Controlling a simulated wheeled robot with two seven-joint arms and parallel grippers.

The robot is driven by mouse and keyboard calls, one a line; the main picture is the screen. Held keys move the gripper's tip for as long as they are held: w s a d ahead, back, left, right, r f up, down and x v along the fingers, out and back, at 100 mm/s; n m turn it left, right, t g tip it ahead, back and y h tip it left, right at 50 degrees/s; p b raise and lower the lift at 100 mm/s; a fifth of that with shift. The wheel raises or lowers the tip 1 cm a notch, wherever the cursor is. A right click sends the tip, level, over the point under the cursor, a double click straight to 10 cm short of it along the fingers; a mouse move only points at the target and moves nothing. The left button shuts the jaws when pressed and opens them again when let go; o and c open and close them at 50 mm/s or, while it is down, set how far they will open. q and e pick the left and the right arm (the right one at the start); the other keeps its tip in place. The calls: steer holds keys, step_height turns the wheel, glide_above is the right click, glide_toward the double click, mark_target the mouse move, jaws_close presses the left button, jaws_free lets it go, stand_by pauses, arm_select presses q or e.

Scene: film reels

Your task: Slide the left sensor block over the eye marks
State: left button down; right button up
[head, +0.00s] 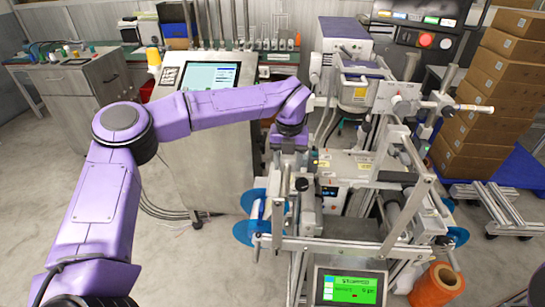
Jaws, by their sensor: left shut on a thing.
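My left gripper (287,163) reaches down from the purple arm onto the left part of the film reel machine (345,232). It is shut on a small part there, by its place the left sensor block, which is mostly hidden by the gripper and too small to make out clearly. A small black knob (302,184) sits just below and right of the gripper. I cannot make out the eye marks. My right gripper is not in view.
Blue reels (244,232) are at the machine's left side. A green display (350,289) and an orange spool (436,284) stand at the front. A grey console (210,76) stands behind my arm. Cardboard boxes (492,95) are stacked at right. The floor at front left is clear.

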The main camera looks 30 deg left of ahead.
arm_select(q)
steer(key=c, duration=0.7)
jaws_free()
steer(key=shift+f, duration=0.15)
steer(key=shift+o, duration=0.9)
steer(key=shift+w, duration=0.15)
step_height(320, 180, up, 10)
steer(key=shift+r+b, duration=0.25)
steer(key=shift+b, duration=0.55)
